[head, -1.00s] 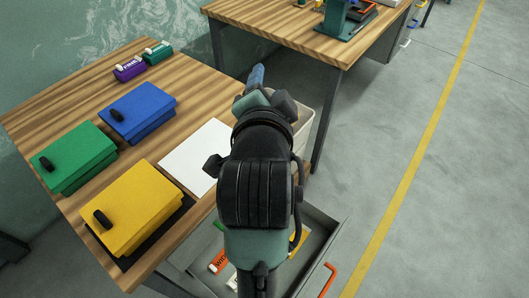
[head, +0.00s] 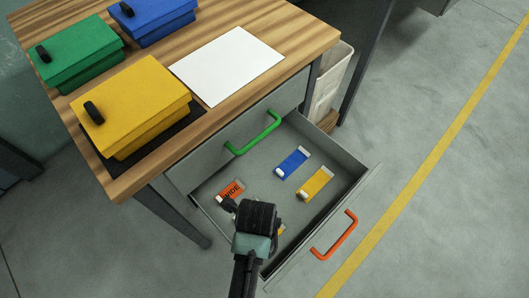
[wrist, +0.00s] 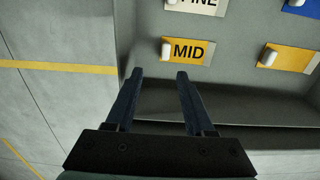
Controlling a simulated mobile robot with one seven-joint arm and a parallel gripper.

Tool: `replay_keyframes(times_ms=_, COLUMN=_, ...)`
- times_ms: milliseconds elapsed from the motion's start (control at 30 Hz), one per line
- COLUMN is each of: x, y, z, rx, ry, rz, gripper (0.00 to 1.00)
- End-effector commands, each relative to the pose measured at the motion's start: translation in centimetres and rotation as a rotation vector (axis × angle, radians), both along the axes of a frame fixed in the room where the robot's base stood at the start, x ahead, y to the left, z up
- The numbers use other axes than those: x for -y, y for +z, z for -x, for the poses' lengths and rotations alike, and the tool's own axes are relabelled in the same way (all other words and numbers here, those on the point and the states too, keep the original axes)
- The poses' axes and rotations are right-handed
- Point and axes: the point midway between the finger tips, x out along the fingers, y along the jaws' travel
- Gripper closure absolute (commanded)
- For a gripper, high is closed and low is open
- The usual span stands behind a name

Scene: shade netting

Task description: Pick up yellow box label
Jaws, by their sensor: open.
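Two yellow labels lie in the open drawer. One, printed MID (wrist: 187,51), has a white tab at its left end and lies just ahead of my fingertips in the wrist view; in the head view my arm hides most of it. The other yellow label (head: 315,184) lies farther right, with a white tab, and also shows at the right edge of the wrist view (wrist: 290,60); I see no word on it. My gripper (wrist: 160,75) is open and empty above the drawer's front area. Its fingertips are hidden in the head view.
The drawer (head: 350,171) also holds a blue label (head: 292,163), an orange WIDE label (head: 231,191) and a pale label (wrist: 197,5). Its front has an orange handle (head: 334,235). The closed drawer above has a green handle (head: 253,134). A yellow box (head: 145,95) stands on the desk.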

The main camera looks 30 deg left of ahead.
Motion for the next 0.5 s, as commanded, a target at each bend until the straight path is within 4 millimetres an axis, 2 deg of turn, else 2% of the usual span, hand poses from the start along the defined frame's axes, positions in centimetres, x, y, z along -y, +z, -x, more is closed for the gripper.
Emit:
replay_keyframes(times_ms=33, x=0.0, y=-1.1, z=0.0, rx=-0.001, ry=0.001, rz=0.000, gripper=0.46)
replay_keyframes(times_ms=267, x=0.0, y=-2.7, z=-0.1, rx=0.001, ry=0.002, rz=-0.001, gripper=0.46)
replay_keyframes(times_ms=500, x=0.4, y=-6.2, z=-0.7, rx=0.001, ry=0.002, rz=0.000, gripper=0.46)
